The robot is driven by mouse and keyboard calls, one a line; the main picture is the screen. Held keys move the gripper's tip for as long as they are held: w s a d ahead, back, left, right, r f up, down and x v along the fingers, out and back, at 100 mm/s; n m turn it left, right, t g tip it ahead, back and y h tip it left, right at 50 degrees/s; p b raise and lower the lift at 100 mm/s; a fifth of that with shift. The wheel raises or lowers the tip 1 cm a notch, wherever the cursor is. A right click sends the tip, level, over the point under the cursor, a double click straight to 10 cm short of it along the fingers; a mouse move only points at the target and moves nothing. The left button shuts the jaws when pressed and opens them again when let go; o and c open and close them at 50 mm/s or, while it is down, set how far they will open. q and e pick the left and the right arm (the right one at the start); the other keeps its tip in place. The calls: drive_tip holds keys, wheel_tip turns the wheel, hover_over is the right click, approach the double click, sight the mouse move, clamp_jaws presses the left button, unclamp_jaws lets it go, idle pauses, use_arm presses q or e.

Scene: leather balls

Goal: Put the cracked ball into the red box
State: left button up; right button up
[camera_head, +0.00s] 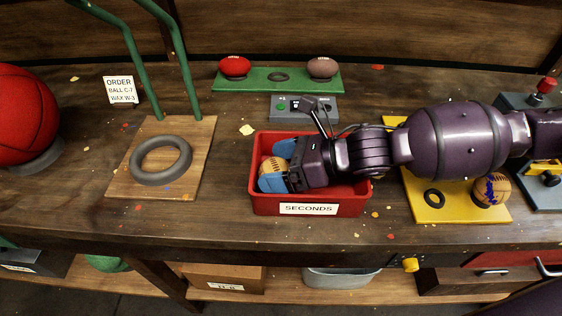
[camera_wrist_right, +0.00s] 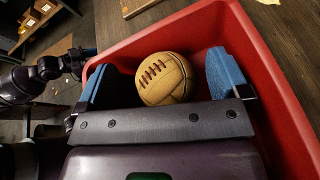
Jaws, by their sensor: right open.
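The red box (camera_head: 262,203) with a "SECONDS" label stands on the bench. The wrist view shows the ball (camera_wrist_right: 163,78) between the parted fingers, with gaps at both sides. Part of my left arm (camera_wrist_right: 35,82) shows at the left of the wrist view; its jaws cannot be made out.
A tan ball with dark blue marks (camera_head: 491,189) sits on a yellow board (camera_head: 460,211) with a black ring. A green rack (camera_head: 250,82) holds two balls. A wooden stand (camera_head: 127,178) with a grey ring and green posts is left of the box, near a big red ball (camera_head: 22,112).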

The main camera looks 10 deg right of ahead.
drive_tip(key=shift+r, duration=0.4)
drive_tip(key=p+v, duration=0.1)
drive_tip(key=v, duration=1.1)
drive_tip(key=shift+r+p, duration=0.25)
drive_tip(key=shift+p, duration=0.05)
drive_tip(key=shift+w, duration=0.1)
